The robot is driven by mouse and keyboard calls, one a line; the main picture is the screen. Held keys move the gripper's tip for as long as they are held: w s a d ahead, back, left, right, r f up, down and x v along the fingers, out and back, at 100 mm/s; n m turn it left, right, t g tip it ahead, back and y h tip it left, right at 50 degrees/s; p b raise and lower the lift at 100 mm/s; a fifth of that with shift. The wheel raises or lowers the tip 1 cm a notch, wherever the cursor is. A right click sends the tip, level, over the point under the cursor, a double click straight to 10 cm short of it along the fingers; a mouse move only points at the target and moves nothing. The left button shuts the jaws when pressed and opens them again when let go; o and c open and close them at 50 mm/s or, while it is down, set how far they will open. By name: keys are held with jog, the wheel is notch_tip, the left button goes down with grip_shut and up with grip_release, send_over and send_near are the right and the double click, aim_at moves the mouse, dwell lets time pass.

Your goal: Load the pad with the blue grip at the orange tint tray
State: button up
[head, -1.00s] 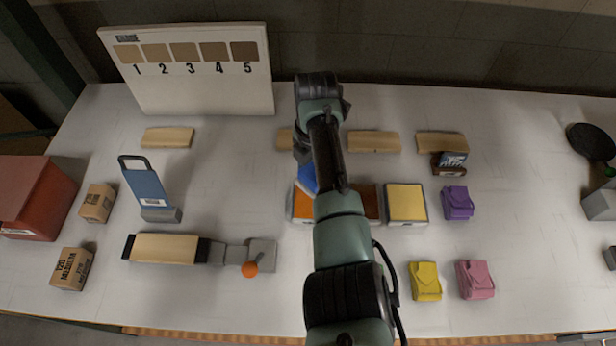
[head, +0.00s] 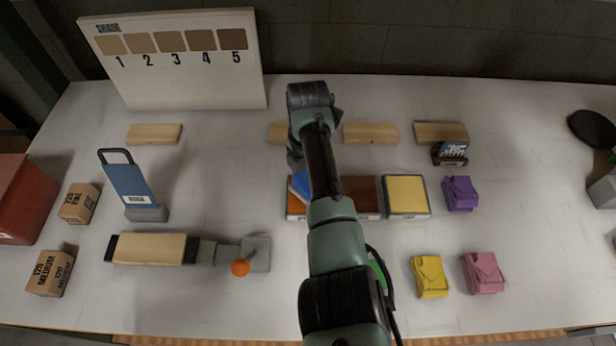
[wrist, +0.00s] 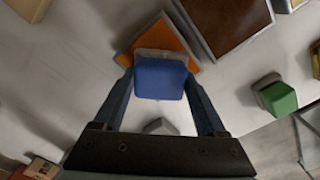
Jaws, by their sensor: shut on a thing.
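My gripper (wrist: 160,86) is shut on the pad with the blue grip (wrist: 160,76), one finger on each side. The pad's greyish lower edge shows just beyond the grip and overlaps the orange tint tray (wrist: 172,33). I cannot tell whether the pad touches the tint. In the head view the blue grip (head: 300,185) shows beside my arm, over the orange tray (head: 294,209). My arm hides the gripper and part of that tray there.
A brown tray (head: 366,193) and a yellow tray (head: 406,195) stand to the right. A green-gripped pad (wrist: 279,98) sits nearby, mostly behind my arm in the head view. Purple (head: 460,193), yellow (head: 430,276) and pink (head: 484,272) packs lie right.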

jog(key=shift+f+b, duration=0.4)
jog(key=shift+f, duration=0.15)
dwell(1.7)
notch_tip(320, 180, up, 7)
jog(key=p, duration=0.6)
jog(key=shift+r, duration=0.1)
dwell(0.9)
